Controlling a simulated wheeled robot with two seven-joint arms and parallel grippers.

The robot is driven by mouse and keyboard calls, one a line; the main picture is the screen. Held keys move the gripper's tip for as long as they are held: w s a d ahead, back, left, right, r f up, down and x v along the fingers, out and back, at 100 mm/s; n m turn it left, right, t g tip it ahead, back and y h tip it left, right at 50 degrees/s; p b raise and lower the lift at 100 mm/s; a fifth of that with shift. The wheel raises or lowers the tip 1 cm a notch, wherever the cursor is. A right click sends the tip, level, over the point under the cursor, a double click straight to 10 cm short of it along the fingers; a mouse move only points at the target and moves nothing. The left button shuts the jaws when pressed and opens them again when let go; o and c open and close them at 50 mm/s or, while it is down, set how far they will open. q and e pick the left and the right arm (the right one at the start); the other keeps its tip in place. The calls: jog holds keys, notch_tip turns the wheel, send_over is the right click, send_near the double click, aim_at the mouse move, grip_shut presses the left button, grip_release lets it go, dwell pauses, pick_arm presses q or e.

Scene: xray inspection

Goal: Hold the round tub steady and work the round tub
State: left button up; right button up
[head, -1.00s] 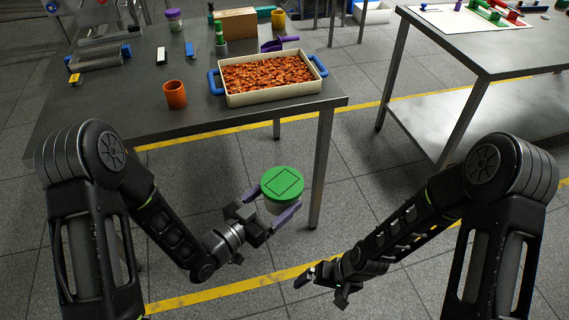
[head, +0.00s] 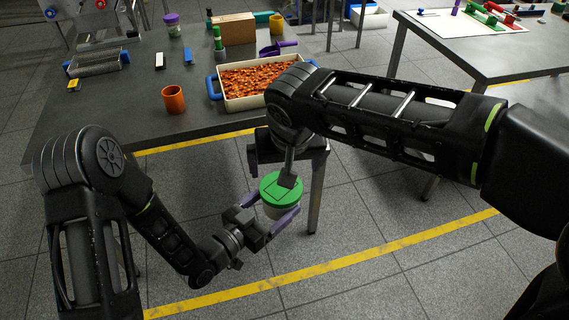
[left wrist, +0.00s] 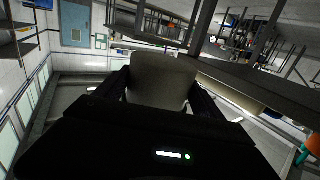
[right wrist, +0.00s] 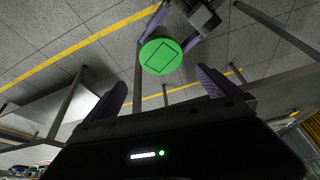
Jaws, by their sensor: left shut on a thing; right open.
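The round tub (head: 272,211) has a pale body and a green lid (head: 268,190) with a dark square outline on top. My left gripper (head: 270,218) is shut around its sides and holds it upright in the air in front of the table. The tub's pale wall fills the middle of the left wrist view (left wrist: 162,80). My right arm reaches across above the tub. In the right wrist view, my right gripper (right wrist: 158,90) is open and empty, with the green lid (right wrist: 161,56) beyond its fingertips, apart from them.
A steel table (head: 130,120) stands behind the tub. On it are a cream tray (head: 236,104) of orange-brown pieces, an orange cup (head: 173,99), a cardboard box (head: 234,29) and a purple scoop (head: 277,49). Another table (head: 470,50) stands at right. Open floor lies below the tub.

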aim_at(282, 189)
jog(key=shift+a, duration=0.15)
jog(key=x, duration=1.2)
jog(key=shift+a, duration=0.1)
jog(key=shift+c, duration=0.2)
jog(key=c, duration=1.2)
jog(key=shift+r, duration=0.1)
jog(key=shift+r, duration=0.15)
dwell(0.4)
jog(key=shift+r, duration=0.95)
